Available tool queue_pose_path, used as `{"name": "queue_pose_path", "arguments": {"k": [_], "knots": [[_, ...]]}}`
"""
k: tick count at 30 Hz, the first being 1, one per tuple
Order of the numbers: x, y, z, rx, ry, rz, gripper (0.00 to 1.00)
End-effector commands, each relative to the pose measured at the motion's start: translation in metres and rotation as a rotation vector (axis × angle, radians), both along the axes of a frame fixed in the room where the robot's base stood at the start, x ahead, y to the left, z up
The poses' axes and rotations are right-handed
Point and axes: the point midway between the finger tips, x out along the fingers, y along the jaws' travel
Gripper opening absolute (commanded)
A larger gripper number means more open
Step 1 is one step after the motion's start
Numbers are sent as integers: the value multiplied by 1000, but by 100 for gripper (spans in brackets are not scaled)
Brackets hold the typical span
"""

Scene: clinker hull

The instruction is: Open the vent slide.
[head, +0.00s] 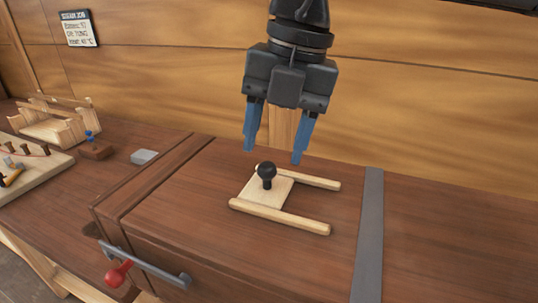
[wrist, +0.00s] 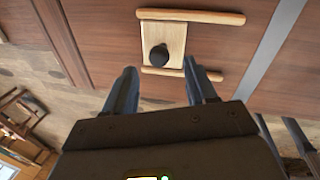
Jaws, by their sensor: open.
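The vent slide is a pale wooden plate (head: 262,190) with a black knob (head: 267,170) standing upright on it. It lies between two wooden rails (head: 280,216) on top of a brown wooden box, toward the rails' left end. In the wrist view the slide (wrist: 172,32) and its knob (wrist: 158,56) show ahead of the fingers. My gripper (head: 273,155) has its blue fingers spread and empty. In the head view it appears above and behind the knob, apart from it. Any opening under the slide is hidden.
A grey metal strap (head: 369,235) crosses the box top right of the rails. A bar with a red handle (head: 118,274) is on the box front. At left are a grey block (head: 144,157), a wooden rack (head: 60,125) and a board with pegs (head: 25,165). A plank wall stands behind.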

Motion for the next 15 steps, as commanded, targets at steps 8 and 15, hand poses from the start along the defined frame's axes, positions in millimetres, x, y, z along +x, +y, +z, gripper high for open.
{"name": "queue_pose_path", "arguments": {"k": [8,15], "knots": [[1,8,-35,1,0,2,56],[1,9,-44,1,-2,2,56]]}}
